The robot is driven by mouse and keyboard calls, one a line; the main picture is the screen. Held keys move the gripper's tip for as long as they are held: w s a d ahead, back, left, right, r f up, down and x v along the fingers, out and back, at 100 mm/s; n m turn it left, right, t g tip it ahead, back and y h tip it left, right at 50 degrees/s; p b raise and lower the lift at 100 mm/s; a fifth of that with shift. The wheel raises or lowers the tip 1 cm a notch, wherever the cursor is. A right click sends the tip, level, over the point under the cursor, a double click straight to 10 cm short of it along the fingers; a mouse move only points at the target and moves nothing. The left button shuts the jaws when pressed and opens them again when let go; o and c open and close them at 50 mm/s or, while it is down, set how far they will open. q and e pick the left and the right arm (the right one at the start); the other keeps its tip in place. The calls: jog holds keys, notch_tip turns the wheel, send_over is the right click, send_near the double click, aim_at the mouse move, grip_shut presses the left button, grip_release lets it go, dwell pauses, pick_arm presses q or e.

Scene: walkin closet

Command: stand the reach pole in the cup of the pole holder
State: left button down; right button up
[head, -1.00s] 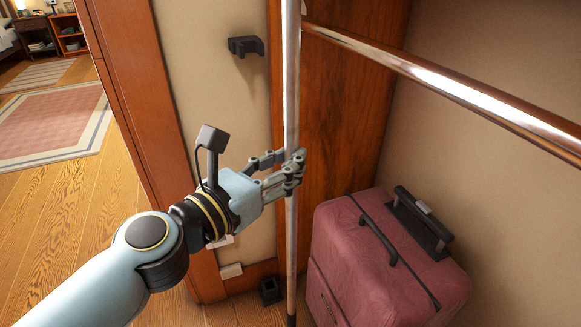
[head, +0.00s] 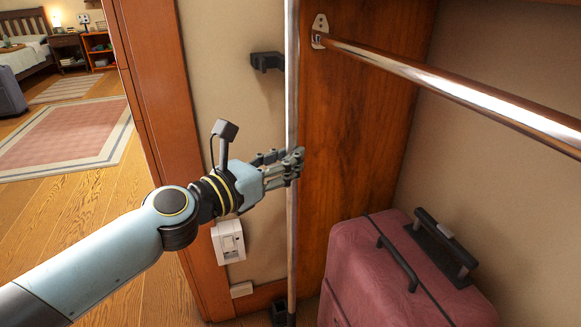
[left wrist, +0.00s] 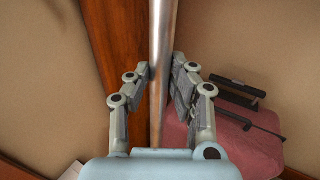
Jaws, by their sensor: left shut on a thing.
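The reach pole (head: 291,90) is a long silvery rod, close to upright, running through the head view from top to bottom. My left gripper (head: 287,166) is shut around it about halfway down the picture. In the left wrist view the pole (left wrist: 160,50) stands between the fingers (left wrist: 160,85). The pole holder has a black clip (head: 266,62) on the wall, just left of the pole, and a black cup (head: 278,312) low by the floor. The pole's lower part overlaps the cup's right side; I cannot tell whether its tip is inside. My right gripper is out of view.
A pink suitcase (head: 385,275) stands right of the pole. A chrome hanging rail (head: 430,77) crosses the upper right from the wooden panel (head: 350,130). A white wall outlet (head: 229,242) is below my left wrist. Open floor lies left of the door frame.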

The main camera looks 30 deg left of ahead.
pick_arm(q)
jog(key=shift+w+a+f+b, duration=0.8)
jog(key=shift+w+a+b, duration=2)
jog(key=shift+w+a, duration=1.7)
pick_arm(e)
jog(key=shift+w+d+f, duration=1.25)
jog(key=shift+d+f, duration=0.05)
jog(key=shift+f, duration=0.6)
pick_arm(q)
notch_tip(320, 180, down, 8)
jog(key=b, duration=0.7)
jog(key=shift+s+a+r+b, duration=0.15)
jog(key=shift+s+a+b, duration=0.15)
jog(key=shift+s, duration=0.05)
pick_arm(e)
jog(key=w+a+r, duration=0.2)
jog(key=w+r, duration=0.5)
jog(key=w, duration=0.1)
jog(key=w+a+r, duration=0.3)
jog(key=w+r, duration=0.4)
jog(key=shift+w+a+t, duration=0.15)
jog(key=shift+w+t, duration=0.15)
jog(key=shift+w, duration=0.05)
